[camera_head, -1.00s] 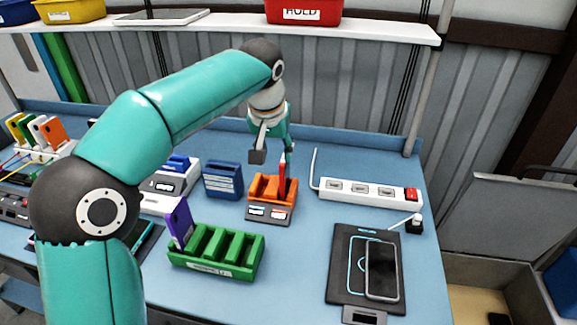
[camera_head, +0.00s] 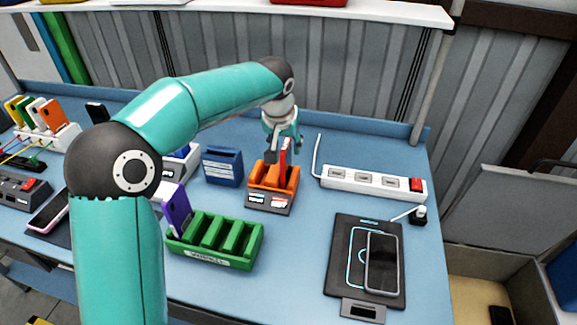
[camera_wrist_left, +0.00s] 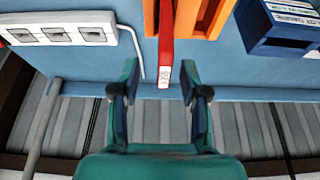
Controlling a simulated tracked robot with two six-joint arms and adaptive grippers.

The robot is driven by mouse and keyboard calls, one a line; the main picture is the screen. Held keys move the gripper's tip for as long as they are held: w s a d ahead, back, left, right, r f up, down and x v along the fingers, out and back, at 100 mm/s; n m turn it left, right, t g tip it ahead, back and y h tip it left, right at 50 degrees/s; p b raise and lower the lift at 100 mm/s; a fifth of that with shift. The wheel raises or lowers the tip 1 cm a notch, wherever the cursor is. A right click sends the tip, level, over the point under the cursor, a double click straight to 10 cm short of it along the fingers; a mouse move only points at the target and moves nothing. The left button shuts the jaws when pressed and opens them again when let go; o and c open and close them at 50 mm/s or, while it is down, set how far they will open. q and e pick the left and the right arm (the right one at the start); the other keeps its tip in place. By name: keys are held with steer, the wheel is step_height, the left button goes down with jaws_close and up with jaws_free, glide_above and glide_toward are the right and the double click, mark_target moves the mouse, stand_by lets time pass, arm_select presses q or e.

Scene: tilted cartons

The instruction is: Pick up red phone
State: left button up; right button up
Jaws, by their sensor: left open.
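The red phone (camera_head: 284,157) stands upright in the right part of the orange rack (camera_head: 269,199). My left gripper (camera_head: 284,156) is open above the rack, with its fingers on either side of the phone's upper part in the head view. In the left wrist view the red phone (camera_wrist_left: 166,50) shows its narrow edge, and its end lies between the open fingertips (camera_wrist_left: 160,72), with a gap on both sides. The orange rack (camera_wrist_left: 205,22) is beside it there. My right gripper is not in view.
A blue rack (camera_head: 222,167) and a green rack (camera_head: 210,258) stand close by, with a purple phone (camera_head: 177,208) at the green one. A white power strip (camera_head: 372,183) lies to the right. A black charging pad (camera_head: 343,252) holds a dark phone (camera_head: 382,264).

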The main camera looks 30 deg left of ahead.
mark_target(286, 166)
arm_select(q)
steer(key=p+x, duration=0.1)
steer(key=x, duration=0.4)
steer(key=shift+s+a+f, duration=0.1)
steer(key=shift+a, duration=0.1)
steer(key=shift+f+p, duration=0.3)
steer(key=shift+f, duration=0.05)
jaws_close()
